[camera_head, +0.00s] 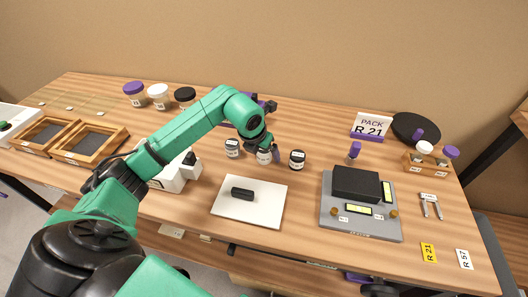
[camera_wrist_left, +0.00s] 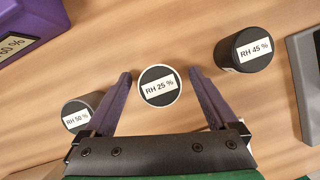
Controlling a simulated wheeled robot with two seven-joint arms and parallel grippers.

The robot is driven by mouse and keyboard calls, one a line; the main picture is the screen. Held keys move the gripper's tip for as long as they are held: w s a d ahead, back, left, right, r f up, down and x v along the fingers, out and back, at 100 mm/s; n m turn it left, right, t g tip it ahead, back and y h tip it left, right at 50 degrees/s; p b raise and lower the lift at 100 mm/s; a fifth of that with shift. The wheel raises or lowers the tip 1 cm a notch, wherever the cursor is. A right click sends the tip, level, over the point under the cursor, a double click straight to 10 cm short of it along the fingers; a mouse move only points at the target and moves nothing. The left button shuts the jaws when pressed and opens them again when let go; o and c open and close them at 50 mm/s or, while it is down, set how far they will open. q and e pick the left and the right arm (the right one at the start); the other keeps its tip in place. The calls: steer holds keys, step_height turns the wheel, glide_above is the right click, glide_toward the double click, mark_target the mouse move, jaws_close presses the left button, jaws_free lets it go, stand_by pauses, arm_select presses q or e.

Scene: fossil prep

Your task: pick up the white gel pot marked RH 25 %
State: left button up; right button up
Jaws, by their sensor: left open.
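The gel pot marked RH 25 % (camera_wrist_left: 160,92) has a white rim around a dark top with a white label. In the left wrist view it stands between the two purple fingers of my open left gripper (camera_wrist_left: 160,76), with a gap on each side. In the head view the pot (camera_head: 264,158) stands on the table, partly hidden by my left gripper (camera_head: 267,151) just above it. The pot marked RH 50 % (camera_wrist_left: 80,114) is to its left, and the pot marked RH 45 % (camera_wrist_left: 244,50) to its right. My right gripper is not in view.
A white board with a dark bar (camera_head: 225,208) lies in front of the pots. A grey device (camera_head: 383,226) stands to the right. Several larger jars (camera_head: 158,92) stand at the back left. A purple block (camera_wrist_left: 22,25) shows at the upper left in the wrist view.

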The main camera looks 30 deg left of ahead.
arm_select(q)
steer(key=c, duration=1.5)
steer(key=shift+o, duration=0.2)
steer(key=shift+r, duration=0.1)
